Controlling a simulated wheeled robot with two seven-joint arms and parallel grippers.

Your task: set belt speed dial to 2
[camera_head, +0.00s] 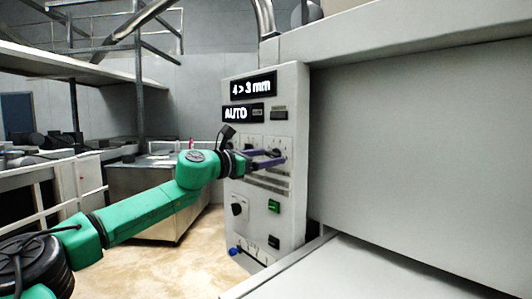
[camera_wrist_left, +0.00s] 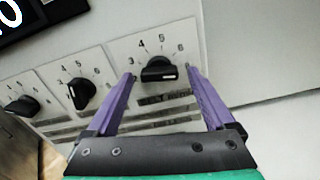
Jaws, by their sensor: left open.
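My left gripper (camera_head: 281,157) is at the upper dial row of the grey control panel (camera_head: 263,187). In the left wrist view its two purple fingers are open, one on each side of the rightmost black dial knob (camera_wrist_left: 158,70). I cannot tell whether they touch it. Numbers 3 to 6 show around this knob; its handle lies roughly level in the picture, and its setting is unclear. My right gripper is not in view.
The panel shows a "4>3 mm" display (camera_head: 254,86) and an "AUTO" display (camera_head: 236,113). Lower down are a black knob (camera_head: 238,208), a green switch (camera_head: 274,206) and a blue knob (camera_head: 235,251). The big grey machine housing (camera_head: 420,150) stands right of the panel.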

